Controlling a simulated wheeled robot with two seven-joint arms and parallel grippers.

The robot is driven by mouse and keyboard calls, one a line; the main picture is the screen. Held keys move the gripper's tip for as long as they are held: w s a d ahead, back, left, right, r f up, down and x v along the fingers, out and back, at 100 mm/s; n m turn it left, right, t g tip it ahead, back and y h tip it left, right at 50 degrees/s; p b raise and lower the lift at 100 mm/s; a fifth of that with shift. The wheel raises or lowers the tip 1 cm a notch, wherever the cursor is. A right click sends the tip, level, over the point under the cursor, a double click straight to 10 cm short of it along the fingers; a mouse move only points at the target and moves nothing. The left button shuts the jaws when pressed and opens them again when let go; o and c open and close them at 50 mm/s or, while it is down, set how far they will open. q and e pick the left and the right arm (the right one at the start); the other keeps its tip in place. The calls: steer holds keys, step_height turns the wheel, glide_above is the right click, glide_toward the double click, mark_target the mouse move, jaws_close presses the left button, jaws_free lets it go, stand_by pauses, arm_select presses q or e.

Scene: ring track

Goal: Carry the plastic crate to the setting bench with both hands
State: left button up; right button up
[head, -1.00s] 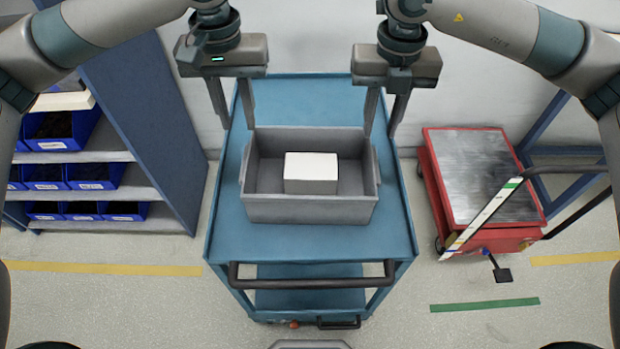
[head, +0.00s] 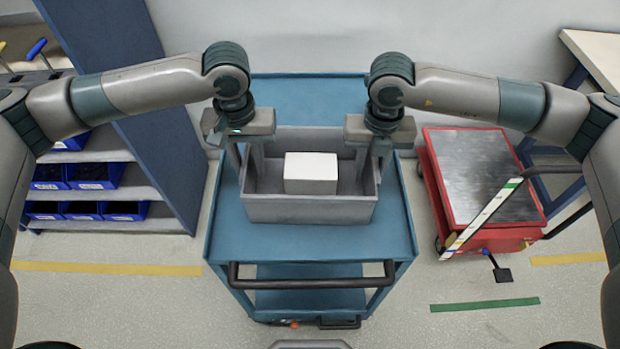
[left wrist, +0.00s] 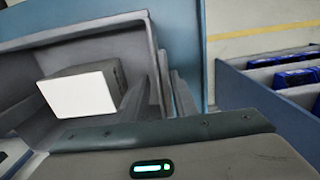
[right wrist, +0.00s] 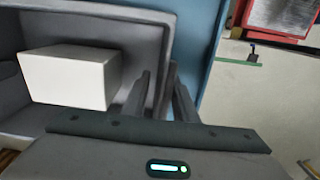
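The grey plastic crate (head: 310,209) sits on the blue trolley (head: 310,244) with a white-topped block (head: 311,172) inside it. My left gripper (head: 245,165) is lowered at the crate's left wall, one finger inside and one outside. In the left wrist view its fingers (left wrist: 160,100) stand apart with the wall between them. My right gripper (head: 375,165) straddles the right wall in the same way. In the right wrist view its fingers (right wrist: 162,100) also stand apart around the wall. I cannot tell which surface, if any in view, is the setting bench.
A red cart (head: 482,180) with a metal top stands to the right of the trolley. A shelf with blue bins (head: 95,176) is at the left. A pale tabletop (head: 600,55) shows at the upper right. Open floor (head: 180,310) lies in front.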

arm_select(q)
steer(key=shift+f, duration=0.3)
arm_select(e)
steer(key=shift+f, duration=0.35)
